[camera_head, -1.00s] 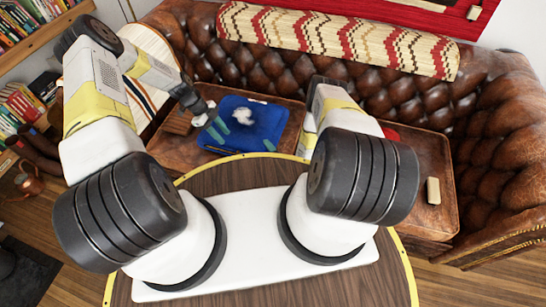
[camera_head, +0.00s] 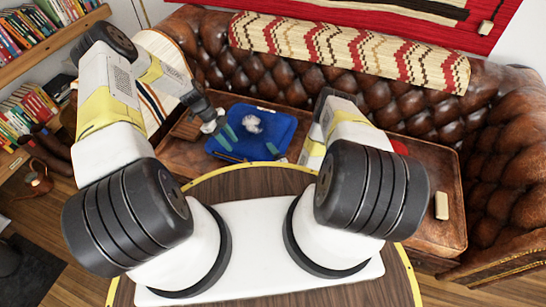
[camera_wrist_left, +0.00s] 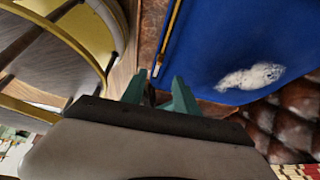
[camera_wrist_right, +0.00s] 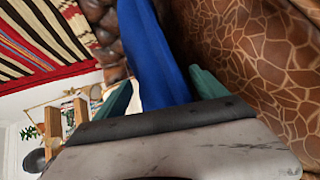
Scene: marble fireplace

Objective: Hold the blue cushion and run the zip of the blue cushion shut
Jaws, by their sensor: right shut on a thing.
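A round wooden table (camera_head: 230,185) is in front.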

